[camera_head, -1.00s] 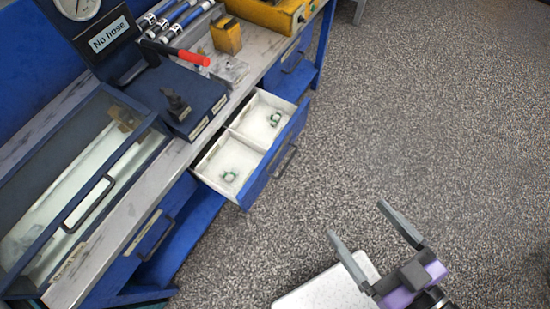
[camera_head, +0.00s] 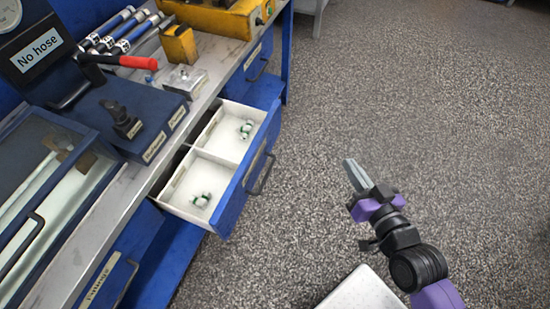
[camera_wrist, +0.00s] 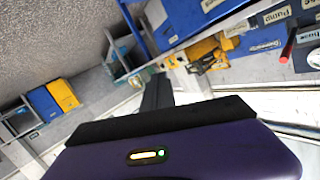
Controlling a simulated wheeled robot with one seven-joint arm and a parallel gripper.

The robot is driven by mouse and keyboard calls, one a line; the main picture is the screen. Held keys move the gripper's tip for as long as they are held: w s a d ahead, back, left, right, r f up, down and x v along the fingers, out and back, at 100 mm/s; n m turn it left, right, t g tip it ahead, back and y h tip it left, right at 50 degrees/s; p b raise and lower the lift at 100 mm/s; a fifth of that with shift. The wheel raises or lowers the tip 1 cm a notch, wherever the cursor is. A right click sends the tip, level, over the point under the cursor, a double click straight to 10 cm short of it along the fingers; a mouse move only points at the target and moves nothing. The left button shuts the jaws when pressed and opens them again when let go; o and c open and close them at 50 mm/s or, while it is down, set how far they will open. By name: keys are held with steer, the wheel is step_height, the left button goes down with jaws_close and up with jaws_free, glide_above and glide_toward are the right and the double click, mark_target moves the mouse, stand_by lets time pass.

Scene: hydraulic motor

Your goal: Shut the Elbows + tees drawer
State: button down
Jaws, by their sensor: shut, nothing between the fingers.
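The open drawer (camera_head: 232,203) has a blue front with a dark bar handle (camera_head: 262,174) and sticks out from the blue workbench. Its white inside is split into two compartments, each holding small green and white fittings (camera_head: 201,200) (camera_head: 247,129). No label is readable on its front. My gripper (camera_head: 356,174) is shut and empty, to the right of the drawer front and apart from it, over the open floor. In the wrist view, the dark fingers (camera_wrist: 157,92) show together beyond the purple gripper body.
Another drawer (camera_head: 252,62) in the bench looks closed. The speckled floor (camera_head: 450,130) on the right is clear.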

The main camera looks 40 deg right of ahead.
steer(key=w+d+f+m+g+b, duration=0.1)
steer(key=w+d+f+m+b, duration=0.1)
steer(key=w+d+f+b, duration=0.3)
steer(key=w+d+f+m+g+b, duration=0.1)
steer(key=d+f+m, duration=0.2)
steer(key=f, duration=0.5)
steer(key=t+y+b, duration=0.3)
steer(key=y+b, duration=0.2)
steer(key=y, duration=1)
glide_toward(266, 144)
steer(key=x, duration=0.7)
steer(key=shift+r, duration=0.1)
steer(key=b+x, duration=0.6)
steer(key=x, duration=1.4)
steer(key=shift+w+d+f, duration=0.1)
steer(key=shift+w+f, duration=0.1)
steer(key=shift+f, duration=0.1)
steer(key=shift+w+a+r, duration=0.2)
steer(key=shift+r, duration=0.05)
